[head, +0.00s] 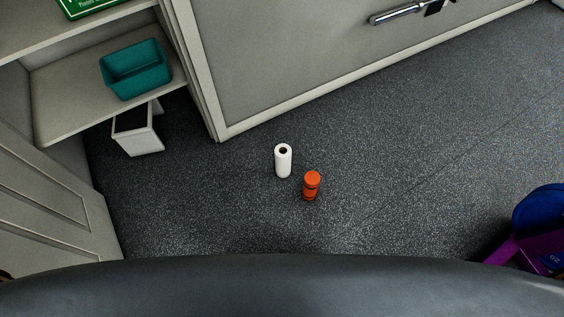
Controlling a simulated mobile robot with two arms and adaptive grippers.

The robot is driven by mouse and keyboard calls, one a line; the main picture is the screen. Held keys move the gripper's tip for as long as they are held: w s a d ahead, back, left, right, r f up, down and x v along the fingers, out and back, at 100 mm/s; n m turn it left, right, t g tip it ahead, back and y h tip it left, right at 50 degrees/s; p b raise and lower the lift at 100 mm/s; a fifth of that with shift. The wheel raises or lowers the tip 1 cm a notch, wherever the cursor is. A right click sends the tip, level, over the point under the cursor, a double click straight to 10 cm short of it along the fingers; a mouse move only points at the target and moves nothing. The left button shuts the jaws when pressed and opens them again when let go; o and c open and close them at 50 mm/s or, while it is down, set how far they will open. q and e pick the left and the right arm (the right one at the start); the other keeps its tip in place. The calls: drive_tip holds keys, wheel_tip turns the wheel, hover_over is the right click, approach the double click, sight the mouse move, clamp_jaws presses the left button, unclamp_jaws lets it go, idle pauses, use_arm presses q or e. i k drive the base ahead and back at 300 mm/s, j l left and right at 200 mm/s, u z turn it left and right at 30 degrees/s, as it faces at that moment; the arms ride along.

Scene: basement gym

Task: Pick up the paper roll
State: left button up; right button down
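The paper roll (284,162) is white with a dark hole in its top end. It stands upright on the dark speckled floor, near the middle of the head view. An orange cylindrical container (312,186) stands just to its right and a little nearer to me. A small gap seems to lie between them. Neither of my grippers shows in the head view.
A shelf unit (75,97) with a teal bin (136,69) stands at left, a white bin (138,130) below it. A cabinet door (40,190) is at far left. Purple and blue objects (540,225) lie at lower right.

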sight(283, 153)
drive_tip(key=i+z, duration=0.45)
drive_tip(key=z, duration=0.15)
drive_tip(key=i+l+z, duration=0.2)
drive_tip(key=z, duration=0.2)
drive_tip(key=i+z, duration=0.3)
drive_tip(key=z, duration=0.15)
drive_tip(key=i+z, duration=0.55)
drive_tip(key=z, duration=0.3)
drive_tip(key=i+l, duration=0.1)
drive_tip(key=i, duration=0.45)
drive_tip(key=u, duration=0.45)
drive_tip(key=l+u, duration=0.1)
drive_tip(key=u, duration=0.4)
drive_tip(key=i+u, duration=0.1)
drive_tip(key=u, duration=0.35)
drive_tip(key=l+u, duration=0.1)
drive_tip(key=u, duration=0.85)
drive_tip(key=l+u, duration=0.1)
drive_tip(key=u, duration=0.35)
